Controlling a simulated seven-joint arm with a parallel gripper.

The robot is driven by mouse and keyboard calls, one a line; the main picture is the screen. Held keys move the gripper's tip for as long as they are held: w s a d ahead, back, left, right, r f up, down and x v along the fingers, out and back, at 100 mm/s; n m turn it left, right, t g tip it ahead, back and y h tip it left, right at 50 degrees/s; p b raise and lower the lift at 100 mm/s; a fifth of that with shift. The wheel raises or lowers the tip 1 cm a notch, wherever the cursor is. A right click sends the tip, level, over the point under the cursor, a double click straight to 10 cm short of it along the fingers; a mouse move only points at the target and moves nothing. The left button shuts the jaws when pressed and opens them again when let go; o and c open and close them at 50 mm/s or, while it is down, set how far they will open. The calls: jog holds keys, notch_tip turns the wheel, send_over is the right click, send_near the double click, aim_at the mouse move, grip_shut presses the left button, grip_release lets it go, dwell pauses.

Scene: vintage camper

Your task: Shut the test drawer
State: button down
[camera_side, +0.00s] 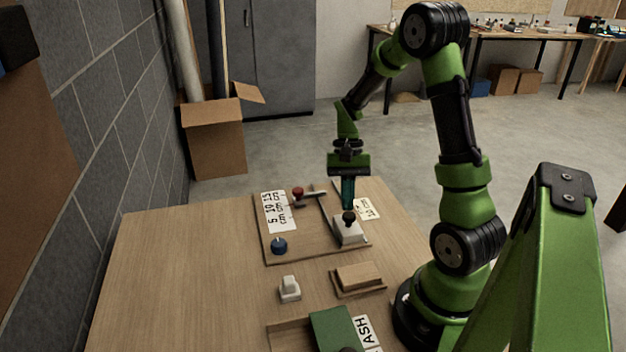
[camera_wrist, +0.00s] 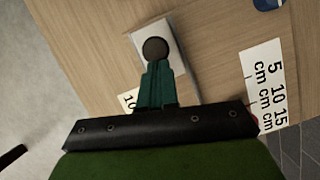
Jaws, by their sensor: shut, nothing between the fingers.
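A white block (camera_side: 350,236) with a dark round knob (camera_side: 348,217) stands at the near right of a wooden board (camera_side: 310,245), beside a dark rail; it looks like the test drawer, though I cannot tell for sure. My gripper (camera_side: 348,206) points down, its teal fingers shut and empty, with the tips close to the knob. In the wrist view the fingertips (camera_wrist: 157,66) lie just below the dark knob (camera_wrist: 155,49), on the white block (camera_wrist: 178,43). I cannot tell whether they touch it. How far the drawer stands open is unclear.
A "5 10 15 cm" label (camera_side: 276,212), red knob (camera_side: 298,191) and blue knob (camera_side: 279,246) are on the board. A white switch-like piece (camera_side: 289,289), wooden block (camera_side: 360,276) and green box (camera_side: 332,328) are nearer. The table's left (camera_side: 180,270) is clear.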

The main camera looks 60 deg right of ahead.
jog(key=shift+f, duration=0.15)
jog(key=w+d, duration=0.1)
jog(key=d, duration=0.1)
jog(key=w+d, duration=0.1)
jog(key=shift+w+d, duration=0.15)
jog(key=shift+d, duration=0.25)
jog(key=a+v, duration=0.1)
jog(key=v, duration=0.9)
jog(key=w+d+f+n, duration=0.3)
jog(key=w+d, duration=0.2)
jog(key=w, duration=0.2)
jog(key=shift+g+h, duration=0.3)
jog(key=shift+g, duration=0.1)
jog(key=x, duration=0.9)
jog(key=shift+s+a+f, duration=0.1)
jog(key=shift+s+f, duration=0.15)
jog(key=shift+s+a+f, duration=0.1)
jog(key=shift+s+a, duration=0.65)
jog(key=shift+a, duration=0.05)
jog(key=shift+s+a, duration=0.65)
jog(key=shift+s, duration=0.05)
